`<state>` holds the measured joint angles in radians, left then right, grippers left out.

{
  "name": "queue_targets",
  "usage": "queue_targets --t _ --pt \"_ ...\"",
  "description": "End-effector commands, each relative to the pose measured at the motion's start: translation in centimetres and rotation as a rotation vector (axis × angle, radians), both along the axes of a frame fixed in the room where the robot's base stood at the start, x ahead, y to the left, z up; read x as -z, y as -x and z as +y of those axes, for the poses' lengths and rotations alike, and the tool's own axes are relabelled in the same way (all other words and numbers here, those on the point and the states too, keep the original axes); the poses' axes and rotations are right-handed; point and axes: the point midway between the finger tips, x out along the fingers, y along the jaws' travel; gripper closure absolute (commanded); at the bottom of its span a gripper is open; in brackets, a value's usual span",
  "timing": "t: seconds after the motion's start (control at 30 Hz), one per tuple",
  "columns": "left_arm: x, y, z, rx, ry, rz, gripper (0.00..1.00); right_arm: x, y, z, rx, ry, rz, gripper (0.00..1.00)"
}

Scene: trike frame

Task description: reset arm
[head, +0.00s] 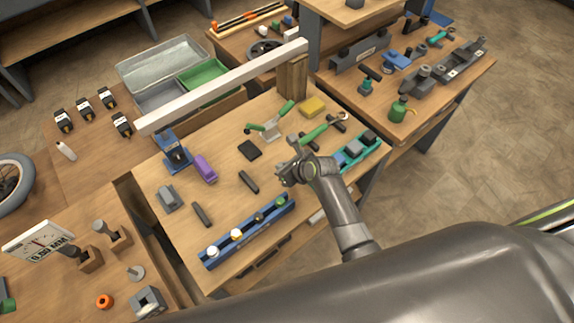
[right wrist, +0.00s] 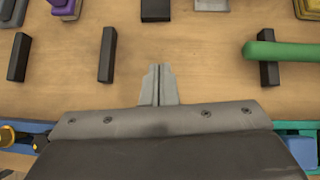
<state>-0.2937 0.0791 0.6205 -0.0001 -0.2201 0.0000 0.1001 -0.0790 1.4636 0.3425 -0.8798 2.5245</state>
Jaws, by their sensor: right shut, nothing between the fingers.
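My right gripper (head: 288,178) is over the middle table (head: 222,215), near its right side, and is shut with nothing in it. In the right wrist view its two fingertips (right wrist: 158,72) lie together above bare wood, to the right of a black bar (right wrist: 107,54). A green-handled tool (head: 312,134) lies beyond the gripper. My left gripper is not seen in either view.
A blue rack (head: 240,238) with several round pieces runs along the front edge. A teal tray (head: 358,150) is right of my arm. A purple block (head: 205,168) and a long white beam (head: 225,86) are farther back.

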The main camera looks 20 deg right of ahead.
Motion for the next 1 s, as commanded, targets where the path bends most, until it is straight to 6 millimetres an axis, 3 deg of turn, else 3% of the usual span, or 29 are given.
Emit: queue_targets --t 0.27,0.67,0.77,1.0 --pt "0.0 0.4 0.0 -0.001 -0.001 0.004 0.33 -1.5 1.3 -0.7 -0.001 0.000 -0.001 1.00" --pt "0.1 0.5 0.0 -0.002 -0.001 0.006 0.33 -1.6 1.8 -1.1 -0.021 0.026 -0.006 1.00" --pt "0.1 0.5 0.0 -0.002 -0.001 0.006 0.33 -1.6 2.9 -2.0 -0.093 0.110 -0.026 1.00" --pt "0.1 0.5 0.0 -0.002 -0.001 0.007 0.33 -1.9 8.1 -5.9 -0.452 0.490 -0.100 1.00"
